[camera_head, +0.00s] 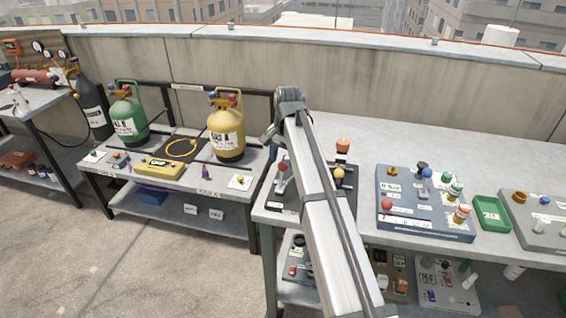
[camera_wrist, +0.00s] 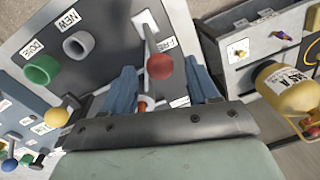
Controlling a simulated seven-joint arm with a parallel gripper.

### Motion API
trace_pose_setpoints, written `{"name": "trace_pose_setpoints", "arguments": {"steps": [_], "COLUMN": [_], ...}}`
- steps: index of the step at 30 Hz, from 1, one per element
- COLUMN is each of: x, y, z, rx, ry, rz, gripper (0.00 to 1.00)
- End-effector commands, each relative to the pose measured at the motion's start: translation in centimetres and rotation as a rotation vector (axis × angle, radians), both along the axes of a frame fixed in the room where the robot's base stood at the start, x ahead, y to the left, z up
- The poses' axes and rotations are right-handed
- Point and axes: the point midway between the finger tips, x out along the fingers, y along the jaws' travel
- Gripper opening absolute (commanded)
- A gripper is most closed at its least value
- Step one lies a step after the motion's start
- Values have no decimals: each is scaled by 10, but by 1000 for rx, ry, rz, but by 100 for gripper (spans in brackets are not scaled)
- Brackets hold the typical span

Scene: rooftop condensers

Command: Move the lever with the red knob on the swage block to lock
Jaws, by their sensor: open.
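The swage block (camera_head: 348,203) is a dark plate on the right-hand bench, partly hidden behind my arm. Its surface (camera_wrist: 112,28) fills the upper left of the wrist view. The lever's red knob (camera_wrist: 159,66) shows between my fingers in the wrist view, and its metal rod runs up to a pale slot plate (camera_wrist: 145,21). A partly hidden label beside the rod seems to read FREE. The red knob also shows left of my arm in the head view (camera_head: 282,167). My gripper (camera_wrist: 160,78) is open, one blue finger on each side of the knob; contact is not visible.
A green socket (camera_wrist: 42,69) and a grey socket (camera_wrist: 78,44) stand on the block. A yellow knob (camera_wrist: 55,117) is nearby at left. A blue-grey panel (camera_head: 405,220) with several knobs and a green tray (camera_head: 490,213) lie to the right. A yellow cylinder (camera_head: 227,135) stands on the left bench.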

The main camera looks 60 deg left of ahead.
Motion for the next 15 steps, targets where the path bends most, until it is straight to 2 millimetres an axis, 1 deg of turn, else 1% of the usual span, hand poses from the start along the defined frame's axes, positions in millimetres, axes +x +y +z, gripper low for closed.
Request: {"name": "trace_pose_setpoints", "arguments": {"steps": [3, 6, 15], "x": [-1, -1, -1], "y": [0, 0, 1], "z": [-9, -14, -15], "rx": [0, -1, 0], "ry": [0, 0, 0], "rz": [0, 0, 0], "gripper": [59, 59, 59]}}
